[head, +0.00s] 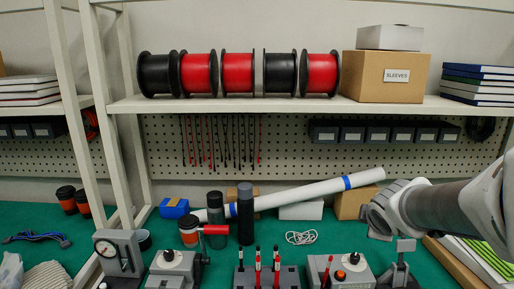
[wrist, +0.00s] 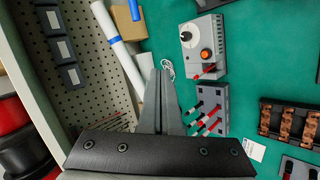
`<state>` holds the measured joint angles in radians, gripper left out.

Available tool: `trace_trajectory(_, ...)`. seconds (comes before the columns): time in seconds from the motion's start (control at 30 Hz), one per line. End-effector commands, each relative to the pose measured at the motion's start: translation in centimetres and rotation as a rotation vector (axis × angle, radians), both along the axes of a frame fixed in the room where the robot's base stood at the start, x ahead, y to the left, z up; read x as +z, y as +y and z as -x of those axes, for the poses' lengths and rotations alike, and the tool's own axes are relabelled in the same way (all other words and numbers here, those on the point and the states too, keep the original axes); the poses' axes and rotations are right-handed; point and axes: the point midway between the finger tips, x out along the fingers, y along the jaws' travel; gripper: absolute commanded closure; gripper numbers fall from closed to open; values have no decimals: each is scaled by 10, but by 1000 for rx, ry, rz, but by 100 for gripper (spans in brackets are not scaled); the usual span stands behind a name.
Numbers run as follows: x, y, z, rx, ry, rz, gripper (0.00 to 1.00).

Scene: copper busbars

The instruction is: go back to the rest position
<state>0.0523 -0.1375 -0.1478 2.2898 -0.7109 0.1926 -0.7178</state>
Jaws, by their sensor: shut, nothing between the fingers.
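My gripper (wrist: 159,75) shows in the wrist view, its two grey fingers together and shut with nothing between them. The fingers stand over the green bench (wrist: 250,40). In the head view my arm comes in from the right, with its wrist over the right part of the bench; I cannot make out the fingertips there. A black tray with copper busbars (wrist: 288,122) lies at the right of the wrist view, apart from my gripper.
A grey block with red-tipped probes (head: 266,277) and a grey box with an orange button (head: 340,272) stand at the front. A long white tube (head: 305,194) lies at the back. The shelf (head: 260,105) holds red and black spools (head: 238,74) and a cardboard box (head: 385,75). Two dark cylinders stand mid-bench.

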Motion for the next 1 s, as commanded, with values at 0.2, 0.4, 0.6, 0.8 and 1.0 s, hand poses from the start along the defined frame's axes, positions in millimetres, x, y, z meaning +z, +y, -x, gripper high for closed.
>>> trace_trajectory(0.2,37,23,61,-291,-25,-289,100)
trace_trajectory(0.4,53,54,120,-532,-5,-557,100)
trace_trajectory(0.6,61,91,175,-734,50,-794,100)
trace_trajectory(0.8,61,114,207,-843,101,-919,100)
trace_trajectory(1.0,60,119,214,-868,115,-944,100)
